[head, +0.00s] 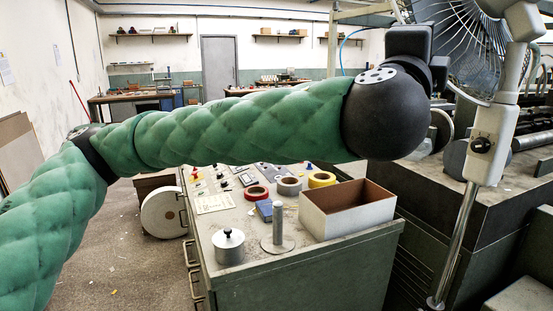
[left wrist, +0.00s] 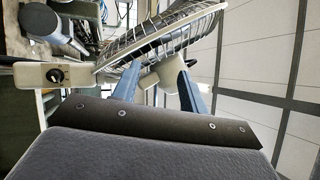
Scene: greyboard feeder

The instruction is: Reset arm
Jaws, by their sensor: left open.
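My left arm, in a green quilted sleeve (head: 240,125), stretches across the head view from the left edge to a dark round wrist joint at the upper right. In the left wrist view the two blue fingers of my left gripper (left wrist: 158,75) stand apart with no object held between them. They point toward a caged metal fan, which shows behind them. The fingers are not clearly visible in the head view. My right arm and gripper are in neither view.
The fan (head: 460,45) on a pale pole (head: 468,235) stands close to my left wrist. Below the arm, a grey cabinet (head: 300,275) holds an open box (head: 345,218), tape rolls (head: 322,180), a lidded metal pot (head: 228,247) and a metal post (head: 278,230). Machinery stands at the right.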

